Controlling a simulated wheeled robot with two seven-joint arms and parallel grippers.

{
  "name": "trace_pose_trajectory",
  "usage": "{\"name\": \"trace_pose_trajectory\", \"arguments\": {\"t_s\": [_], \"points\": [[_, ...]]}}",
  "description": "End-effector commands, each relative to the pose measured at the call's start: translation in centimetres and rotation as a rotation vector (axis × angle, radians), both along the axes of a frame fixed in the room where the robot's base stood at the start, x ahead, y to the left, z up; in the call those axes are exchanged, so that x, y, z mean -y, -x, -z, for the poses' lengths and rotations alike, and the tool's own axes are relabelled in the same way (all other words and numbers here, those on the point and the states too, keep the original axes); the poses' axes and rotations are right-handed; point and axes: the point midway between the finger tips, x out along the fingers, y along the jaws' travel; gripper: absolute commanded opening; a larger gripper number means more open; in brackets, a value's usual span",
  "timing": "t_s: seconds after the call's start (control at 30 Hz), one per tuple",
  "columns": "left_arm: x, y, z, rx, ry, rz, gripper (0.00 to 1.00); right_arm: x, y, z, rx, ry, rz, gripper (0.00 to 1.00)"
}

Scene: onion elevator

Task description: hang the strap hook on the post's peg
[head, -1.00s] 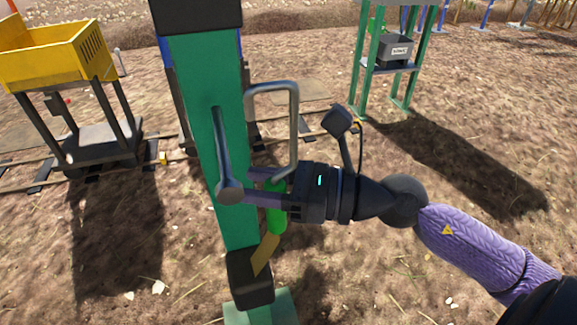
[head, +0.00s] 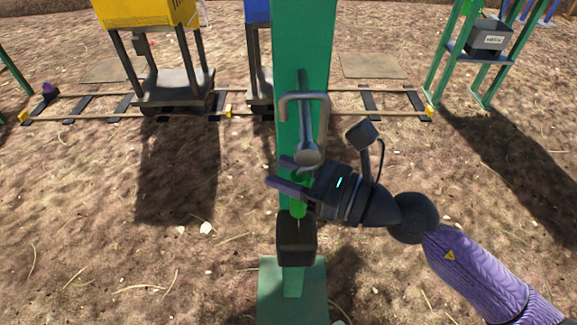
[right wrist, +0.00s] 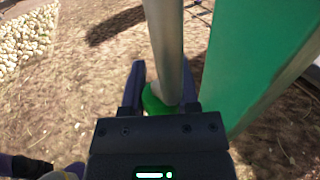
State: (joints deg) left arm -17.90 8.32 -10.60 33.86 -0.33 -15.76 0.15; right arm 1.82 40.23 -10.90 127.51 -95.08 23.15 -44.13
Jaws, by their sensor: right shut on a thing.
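The green post (head: 300,35) stands upright in the middle of the head view. Its grey peg (head: 307,153) points towards me and ends in a round knob. The grey strap hook (head: 320,108) is a bent rod above a green grip (head: 299,208). Its top bend lies across the peg's line in the head view; I cannot tell whether they touch. My right gripper (head: 279,174) is shut on the green grip, just below the knob. The right wrist view shows the hook's rod (right wrist: 165,45) rising from the grip (right wrist: 155,103) beside the post. My left gripper is out of view.
A dark block (head: 296,240) and a green base plate (head: 291,285) are at the post's foot. Behind run rails (head: 380,115) with a yellow cart (head: 140,12). A green stand (head: 467,55) with a grey box is at back right. Open ground lies on both sides.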

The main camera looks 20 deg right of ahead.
Motion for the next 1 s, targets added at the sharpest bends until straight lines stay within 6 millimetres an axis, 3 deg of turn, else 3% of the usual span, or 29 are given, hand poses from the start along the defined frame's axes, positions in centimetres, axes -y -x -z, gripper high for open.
{"name": "trace_pose_trajectory", "arguments": {"t_s": [0.2, 0.23, 0.4, 0.43, 0.8, 1.0], "points": [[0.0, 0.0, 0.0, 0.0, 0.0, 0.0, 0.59, 0.0, 0.0, -0.1, 0.001, 0.0, 0.0, 0.0], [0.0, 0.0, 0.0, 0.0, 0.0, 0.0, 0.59, 0.0, 0.0, -0.1, 0.001, 0.0, 0.0, 0.41], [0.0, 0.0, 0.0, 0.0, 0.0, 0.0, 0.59, 0.0, 0.0, -0.1, 0.001, 0.0, 0.0, 0.78], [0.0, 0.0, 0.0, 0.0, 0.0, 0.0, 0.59, 0.0, 0.0, -0.1, 0.001, -0.001, 0.0, 0.81], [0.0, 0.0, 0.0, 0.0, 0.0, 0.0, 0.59, 0.1, 0.1, 0.0, -0.001, 0.0, 0.0, 0.81], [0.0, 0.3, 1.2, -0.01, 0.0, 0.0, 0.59, 2.2, 2.0, 0.5, -0.008, 0.004, -0.001, 0.81]]}}
